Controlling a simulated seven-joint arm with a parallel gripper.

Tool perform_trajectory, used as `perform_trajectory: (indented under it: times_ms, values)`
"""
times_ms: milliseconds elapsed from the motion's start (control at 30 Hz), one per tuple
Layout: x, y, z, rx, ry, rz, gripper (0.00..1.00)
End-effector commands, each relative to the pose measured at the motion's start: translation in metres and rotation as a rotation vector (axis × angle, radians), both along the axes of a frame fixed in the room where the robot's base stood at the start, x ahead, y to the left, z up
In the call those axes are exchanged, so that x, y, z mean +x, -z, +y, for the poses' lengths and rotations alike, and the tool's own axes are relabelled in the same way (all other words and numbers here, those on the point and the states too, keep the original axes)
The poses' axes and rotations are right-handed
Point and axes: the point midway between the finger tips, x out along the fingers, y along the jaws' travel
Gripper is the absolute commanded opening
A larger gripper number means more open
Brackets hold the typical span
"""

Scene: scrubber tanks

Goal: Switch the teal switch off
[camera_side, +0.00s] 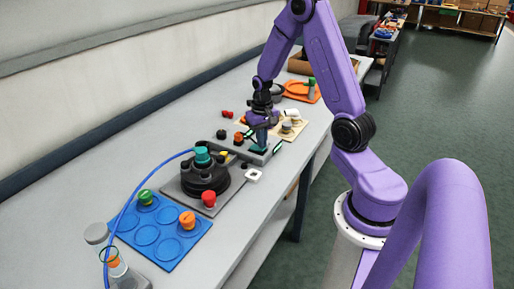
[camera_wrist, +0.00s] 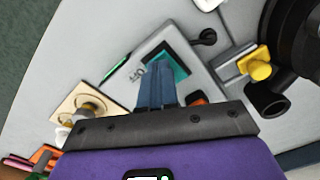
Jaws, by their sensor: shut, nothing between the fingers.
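The teal switch (camera_wrist: 178,66) sits on a grey panel (camera_wrist: 185,45) in the wrist view, partly covered by my fingers. Dark "OFF" lettering shows on the panel beside the switch, to its left. My gripper (camera_wrist: 157,68) is shut and empty, its blue-grey fingers together at the left edge of the switch. I cannot tell whether the fingertips touch it. In the side view, my gripper (camera_side: 261,143) points down over the grey panel, and the switch is too small to make out clearly there.
A black round device with a teal knob (camera_side: 202,155) stands next to the panel. A red knob (camera_side: 208,199) and a blue tray (camera_side: 160,235) are nearer the camera. Beige plates with knobs (camera_side: 290,127) lie behind. A yellow knob (camera_wrist: 260,70) is close on the right.

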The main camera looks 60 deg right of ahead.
Motion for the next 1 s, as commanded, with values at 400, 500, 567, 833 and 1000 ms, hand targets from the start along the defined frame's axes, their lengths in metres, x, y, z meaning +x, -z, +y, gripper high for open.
perform_trajectory:
  times_ms: [400, 500, 567, 833, 1000]
  values:
    - [0.0, 0.005, 0.0, 0.0, 0.0, 0.0, 0.0]
    - [0.0, 0.007, 0.0, 0.001, 0.0, 0.001, 0.0]
    - [0.0, 0.007, 0.0, 0.001, 0.0, 0.001, 0.0]
    - [0.0, 0.009, 0.0, -0.001, 0.0, -0.001, 0.0]
    - [0.001, 0.0, 0.0, -0.001, 0.0, -0.003, 0.0]
